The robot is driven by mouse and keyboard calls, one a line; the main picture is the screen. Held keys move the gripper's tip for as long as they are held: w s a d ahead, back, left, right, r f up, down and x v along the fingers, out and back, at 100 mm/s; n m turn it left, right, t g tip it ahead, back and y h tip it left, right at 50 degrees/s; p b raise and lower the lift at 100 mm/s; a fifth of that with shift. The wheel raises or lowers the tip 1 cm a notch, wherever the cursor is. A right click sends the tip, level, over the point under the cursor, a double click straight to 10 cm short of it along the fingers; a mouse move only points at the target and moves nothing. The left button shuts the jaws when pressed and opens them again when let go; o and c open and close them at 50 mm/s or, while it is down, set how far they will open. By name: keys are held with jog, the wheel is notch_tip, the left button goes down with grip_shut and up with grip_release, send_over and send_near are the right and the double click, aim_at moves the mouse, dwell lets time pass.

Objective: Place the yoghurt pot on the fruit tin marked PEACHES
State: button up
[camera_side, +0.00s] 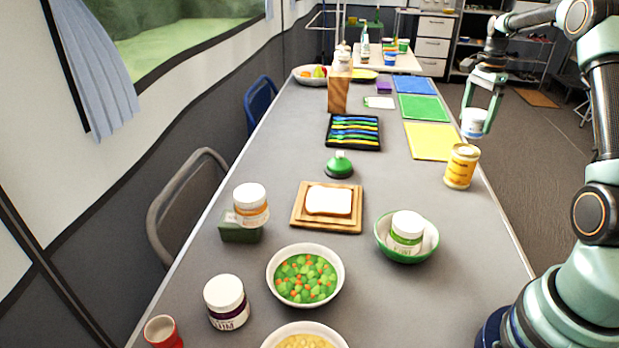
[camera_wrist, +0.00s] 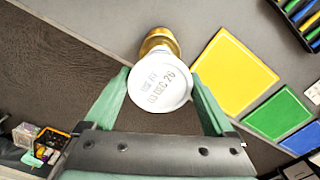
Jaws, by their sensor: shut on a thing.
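The fruit tin (camera_side: 461,167), yellow with an orange band, stands upright near the table's right edge. The pot is above and beyond it in the side view, apart from it. In the wrist view the tin (camera_wrist: 158,38) is partly hidden behind the pot. Its label lettering is not readable.
A yellow mat (camera_side: 427,141) lies left of the tin; green (camera_side: 423,107) and blue (camera_side: 413,85) mats lie farther back. A green bowl (camera_side: 432,240) holding a white-lidded jar (camera_side: 407,228) is nearer. The table edge is close on the tin's right.

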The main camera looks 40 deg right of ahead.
aim_at(472, 132)
jog(key=shift+f, duration=2.15)
jog(key=shift+f, duration=0.15)
jog(key=o, duration=1.2)
